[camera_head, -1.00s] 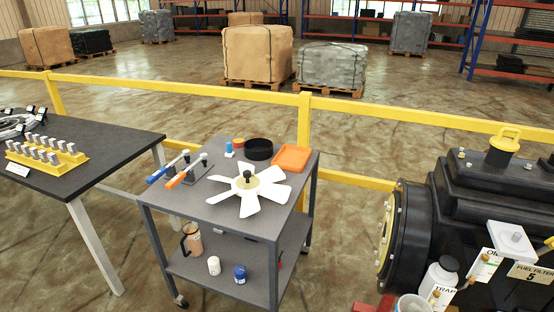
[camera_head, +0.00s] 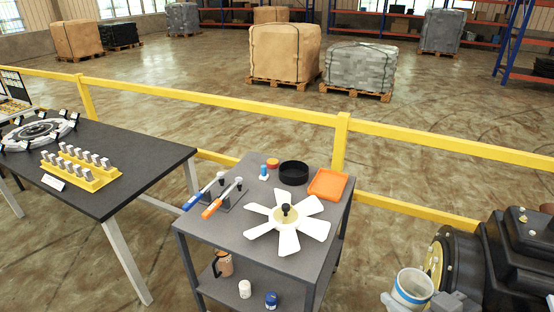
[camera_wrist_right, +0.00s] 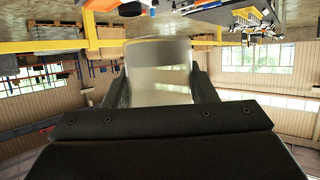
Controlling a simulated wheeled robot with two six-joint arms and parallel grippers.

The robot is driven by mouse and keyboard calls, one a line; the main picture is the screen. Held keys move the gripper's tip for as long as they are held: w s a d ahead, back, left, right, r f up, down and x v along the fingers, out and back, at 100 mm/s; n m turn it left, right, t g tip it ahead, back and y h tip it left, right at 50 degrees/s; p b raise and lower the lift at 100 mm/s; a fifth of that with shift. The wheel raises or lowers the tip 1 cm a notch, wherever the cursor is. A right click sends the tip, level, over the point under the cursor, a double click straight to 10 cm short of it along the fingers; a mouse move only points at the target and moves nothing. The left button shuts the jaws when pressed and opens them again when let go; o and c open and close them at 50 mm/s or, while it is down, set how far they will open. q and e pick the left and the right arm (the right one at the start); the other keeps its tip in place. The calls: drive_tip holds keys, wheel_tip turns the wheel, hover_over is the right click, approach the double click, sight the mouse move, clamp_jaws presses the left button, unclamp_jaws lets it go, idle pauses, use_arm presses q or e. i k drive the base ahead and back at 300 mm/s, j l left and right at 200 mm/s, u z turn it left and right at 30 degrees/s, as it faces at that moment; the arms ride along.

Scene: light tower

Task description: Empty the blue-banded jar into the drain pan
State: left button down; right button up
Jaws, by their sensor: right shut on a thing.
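The blue-banded jar (camera_head: 411,291) is a pale, translucent jar at the lower right of the head view, open mouth up and roughly upright. In the right wrist view the jar (camera_wrist_right: 160,75) stands between the gripper's fingers (camera_wrist_right: 160,92). I cannot tell what it holds. A black round pan (camera_head: 293,173), which looks like the drain pan, sits on the cart's top at the back, well apart from the jar to its upper left. My left gripper is out of view.
The grey cart (camera_head: 240,236) also carries a white fan (camera_head: 288,222), an orange tray (camera_head: 328,184) and orange- and blue-handled tools. A black machine (camera_head: 500,260) stands at right. A dark table (camera_head: 115,150) is at left. A yellow rail (camera_head: 240,107) runs behind.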

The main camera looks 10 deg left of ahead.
sight(292, 172)
drive_tip(key=i+j+u, duration=0.2)
drive_tip(key=i+j, duration=0.15)
drive_tip(key=i, duration=0.15)
drive_tip(key=i+j+u, duration=0.25)
drive_tip(key=i, duration=0.3)
drive_tip(key=i+j+u, duration=0.2)
drive_tip(key=i, duration=0.3)
